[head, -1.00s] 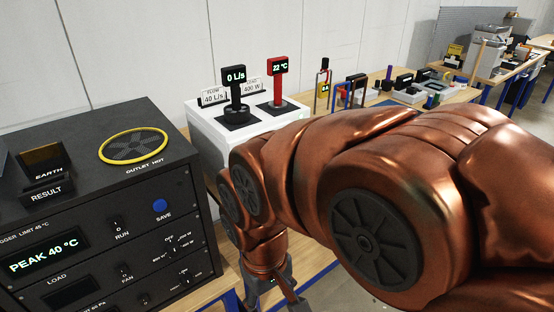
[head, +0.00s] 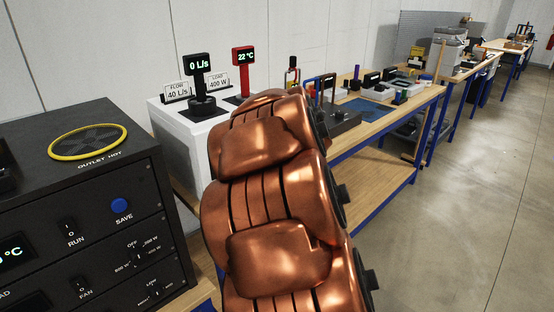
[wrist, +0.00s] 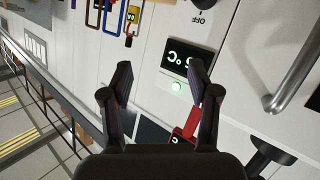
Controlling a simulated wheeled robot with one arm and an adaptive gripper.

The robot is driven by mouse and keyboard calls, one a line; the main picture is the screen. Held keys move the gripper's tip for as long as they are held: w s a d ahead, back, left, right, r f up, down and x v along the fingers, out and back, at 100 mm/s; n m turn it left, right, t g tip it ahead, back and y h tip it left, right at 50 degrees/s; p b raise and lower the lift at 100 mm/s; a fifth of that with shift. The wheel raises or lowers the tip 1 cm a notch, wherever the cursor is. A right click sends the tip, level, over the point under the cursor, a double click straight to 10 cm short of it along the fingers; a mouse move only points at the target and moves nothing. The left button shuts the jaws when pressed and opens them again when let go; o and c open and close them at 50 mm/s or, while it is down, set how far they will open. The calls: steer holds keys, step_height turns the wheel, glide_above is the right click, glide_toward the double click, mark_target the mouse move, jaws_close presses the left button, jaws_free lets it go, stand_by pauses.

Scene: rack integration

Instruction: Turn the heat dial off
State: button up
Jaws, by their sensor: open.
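A small dial (head: 138,257) with OFF and watt marks around it is on the front of the black rack, below the blue SAVE button, in the head view. Its pointer setting is too small to read. My gripper (wrist: 160,76) is open and empty in the wrist view. Its fingers point at a pale panel with a °C display (wrist: 188,57) and a lit green lamp (wrist: 177,87). A dark knob (wrist: 205,4) beside an upside-down OFF label is partly cut off at the top edge. In the head view my arm hides the gripper.
The black rack (head: 40,160) stands at the left. A white box (head: 180,150) behind it carries a black 0 L/s display (head: 197,64) and a red 22 °C display (head: 243,57). A metal handle (wrist: 298,75) is at the right in the wrist view. Open floor (head: 450,240) lies to the right.

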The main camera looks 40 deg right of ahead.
step_height(320, 180, down, 11)
steer(key=d+n+t+y+b, duration=0.2)
steer(key=n+t+y+b, duration=0.25)
steer(key=t+y, duration=0.35)
steer(key=shift+g+y, duration=0.4)
steer(key=shift+g, duration=0.1)
steer(key=shift+w+d+r, duration=0.1)
steer(key=shift+w+d, duration=0.05)
steer(key=shift+w, duration=1.65)
steer(key=shift+w+d+r, duration=0.1)
steer(key=shift+w, duration=1.65)
steer(key=shift+c, duration=0.3)
steer(key=shift+a, duration=0.1)
steer(key=c, duration=1.1)
